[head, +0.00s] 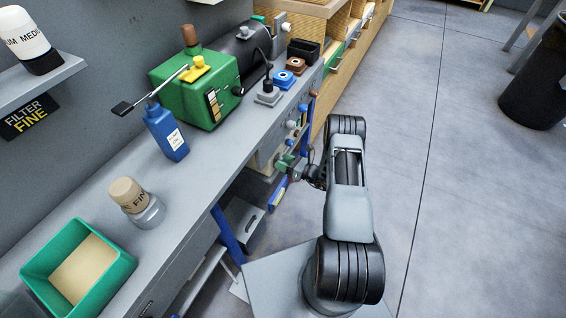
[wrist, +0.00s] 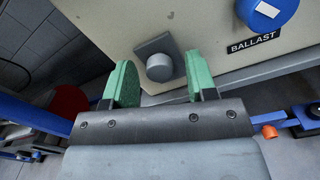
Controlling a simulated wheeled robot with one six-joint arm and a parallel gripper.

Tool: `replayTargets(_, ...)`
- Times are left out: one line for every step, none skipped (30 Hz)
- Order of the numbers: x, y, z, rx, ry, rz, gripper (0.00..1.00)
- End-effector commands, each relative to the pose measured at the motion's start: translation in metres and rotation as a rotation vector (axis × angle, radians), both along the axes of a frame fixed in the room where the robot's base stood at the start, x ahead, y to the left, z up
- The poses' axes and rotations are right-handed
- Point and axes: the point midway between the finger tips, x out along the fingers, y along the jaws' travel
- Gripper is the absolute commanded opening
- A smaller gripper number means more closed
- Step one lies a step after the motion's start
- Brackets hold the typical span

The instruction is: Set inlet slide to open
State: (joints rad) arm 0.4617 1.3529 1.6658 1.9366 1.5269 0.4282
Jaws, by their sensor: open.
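My gripper (wrist: 161,64) is open, with its two green fingers spread in the wrist view. A round grey knob on a square grey plate (wrist: 151,45) shows between the fingers, on a cream panel. The knob appears beyond the fingertips, and I cannot tell whether a finger touches it. No label naming the inlet slide is readable, so I cannot tell whether this is it. In the head view my gripper (head: 287,163) is beside the bench front, below the worktop, and its fingers are small there.
A blue knob (wrist: 268,10) with a white mark sits above a BALLAST label (wrist: 253,43). On the bench stand a green pump (head: 207,92), a blue bottle (head: 166,132), a capped jar (head: 137,203) and a green tray (head: 118,273). Open floor (head: 450,190) lies right of my arm.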

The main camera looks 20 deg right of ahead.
Motion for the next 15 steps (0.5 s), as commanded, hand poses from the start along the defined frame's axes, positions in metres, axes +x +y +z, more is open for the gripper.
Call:
replayTargets(0.0017, 0.0020, -0.0001, 0.000, 0.000, 0.001, 0.52)
replayTargets(0.0023, 0.0025, 0.0000, 0.000, 0.000, 0.001, 0.52)
replayTargets(0.0029, 0.0031, 0.0000, 0.000, 0.000, 0.001, 0.52)
replayTargets(0.0032, 0.0033, 0.0001, 0.000, 0.000, 0.001, 0.52)
replayTargets(0.0034, 0.0035, 0.0002, 0.000, 0.000, 0.001, 0.52)
replayTargets(0.0036, 0.0035, 0.0002, 0.000, 0.000, 0.001, 0.52)
replayTargets(0.0037, 0.0036, 0.0002, 0.000, 0.000, 0.000, 0.52)
replayTargets(0.0037, 0.0036, 0.0002, 0.000, 0.000, 0.000, 0.52)
replayTargets(0.0036, 0.0035, 0.0003, 0.000, 0.000, 0.000, 0.52)
replayTargets(0.0036, 0.0035, 0.0003, 0.000, 0.000, 0.000, 0.52)
replayTargets(0.0036, 0.0035, 0.0003, 0.000, 0.000, 0.000, 0.52)
replayTargets(0.0035, 0.0034, 0.0003, 0.000, 0.000, 0.000, 0.51)
replayTargets(0.0035, 0.0034, 0.0003, 0.000, 0.000, 0.000, 0.48)
replayTargets(0.0035, 0.0034, 0.0003, 0.000, 0.000, 0.000, 0.45)
replayTargets(0.0035, 0.0034, 0.0002, 0.000, 0.000, 0.000, 0.41)
